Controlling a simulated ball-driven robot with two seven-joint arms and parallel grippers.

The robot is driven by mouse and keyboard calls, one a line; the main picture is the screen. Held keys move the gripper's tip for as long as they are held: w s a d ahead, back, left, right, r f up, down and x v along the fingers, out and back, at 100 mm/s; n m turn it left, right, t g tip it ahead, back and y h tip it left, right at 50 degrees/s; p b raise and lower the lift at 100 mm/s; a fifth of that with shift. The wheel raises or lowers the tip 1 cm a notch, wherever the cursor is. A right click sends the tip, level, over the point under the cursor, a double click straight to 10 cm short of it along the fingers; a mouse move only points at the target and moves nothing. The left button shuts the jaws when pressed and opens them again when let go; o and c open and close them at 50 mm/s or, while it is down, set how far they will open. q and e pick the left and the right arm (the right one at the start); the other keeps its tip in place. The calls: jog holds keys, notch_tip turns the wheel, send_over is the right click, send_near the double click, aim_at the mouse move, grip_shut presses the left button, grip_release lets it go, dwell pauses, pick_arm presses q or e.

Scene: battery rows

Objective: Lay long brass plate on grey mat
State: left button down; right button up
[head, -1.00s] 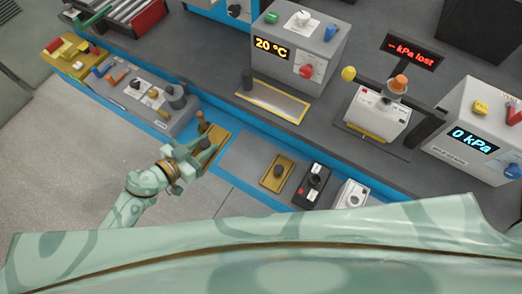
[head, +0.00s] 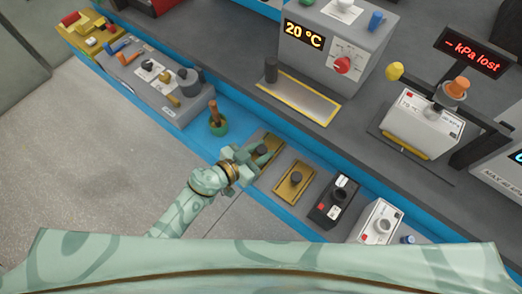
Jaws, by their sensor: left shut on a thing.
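My left gripper (head: 254,157) is shut on the long brass plate (head: 273,146) by its dark knob. The plate is at the left part of the grey mat (head: 268,183); I cannot tell whether it touches the mat or is just above it. The gripper hides part of the plate. A shorter brass plate (head: 290,192) with a dark knob lies on the mat to the right, beside the long one. My right gripper is not in view.
A green pot with a brown handle (head: 216,119) stands left of the mat. A black box (head: 333,204) and a white box (head: 377,222) stand to its right. Behind, a yellow-edged tray (head: 305,104) lies before the 20 °C unit (head: 360,45). A grey control box (head: 155,85) stands left.

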pick_arm(q)
jog(key=shift+r, duration=0.25)
jog(key=shift+f, duration=0.1)
jog(key=c, duration=1.1)
grip_release()
jog(key=shift+f, duration=0.15)
jog(key=shift+r, duration=0.3)
jog(key=p+v, duration=0.3)
jog(key=v, duration=0.9)
jog(key=shift+p, duration=0.35)
jog(key=shift+a+f, duration=0.1)
